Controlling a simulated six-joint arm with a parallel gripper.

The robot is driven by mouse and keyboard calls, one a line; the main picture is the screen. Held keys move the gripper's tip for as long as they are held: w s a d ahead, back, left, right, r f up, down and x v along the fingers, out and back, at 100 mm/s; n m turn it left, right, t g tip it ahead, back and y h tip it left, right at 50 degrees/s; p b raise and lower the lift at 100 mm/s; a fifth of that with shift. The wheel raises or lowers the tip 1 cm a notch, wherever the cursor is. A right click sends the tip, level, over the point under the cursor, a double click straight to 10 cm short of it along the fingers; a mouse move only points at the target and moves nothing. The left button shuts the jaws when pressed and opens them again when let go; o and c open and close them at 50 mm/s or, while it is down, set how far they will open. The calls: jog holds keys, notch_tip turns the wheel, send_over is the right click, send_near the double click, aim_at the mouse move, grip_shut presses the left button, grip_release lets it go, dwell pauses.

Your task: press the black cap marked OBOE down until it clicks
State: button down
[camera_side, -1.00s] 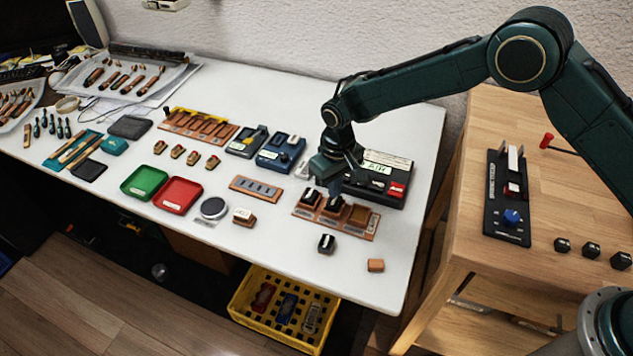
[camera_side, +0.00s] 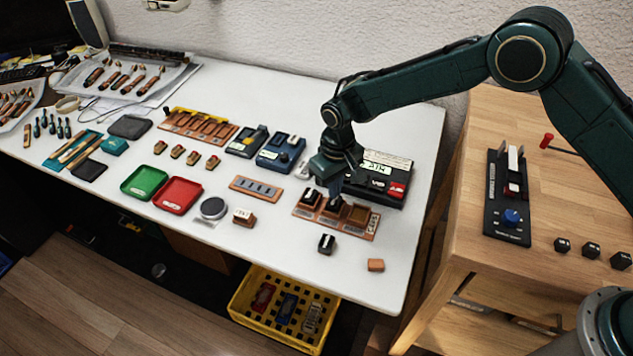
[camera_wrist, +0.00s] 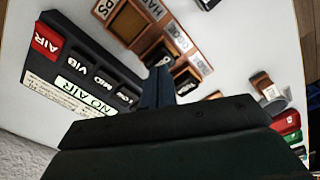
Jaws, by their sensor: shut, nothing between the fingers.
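The black cap marked OBOE appears to be the middle one (camera_side: 333,205) in the wooden socket strip (camera_side: 303,212). In the wrist view this cap (camera_wrist: 160,54) sits beside a label that seems to read OBOE (camera_wrist: 179,37). My gripper (camera_side: 335,190) is shut and empty, pointing down just above the middle cap. In the wrist view its fingertips (camera_wrist: 160,70) overlap the cap's near edge. I cannot tell whether they touch it. The fingers hide part of the cap. Another black cap (camera_side: 310,197) sits to its left, and the socket to its right (camera_side: 358,213) looks empty.
A black control box (camera_side: 385,170) with a lit NO AIR display (camera_wrist: 84,97) and a red button stands close behind the strip. The white table's front right is mostly clear.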

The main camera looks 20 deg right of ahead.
jog(key=shift+f, duration=0.95)
dwell(1.5)
jog(key=shift+r, duration=0.15)
jog(key=shift+r, duration=3.4)
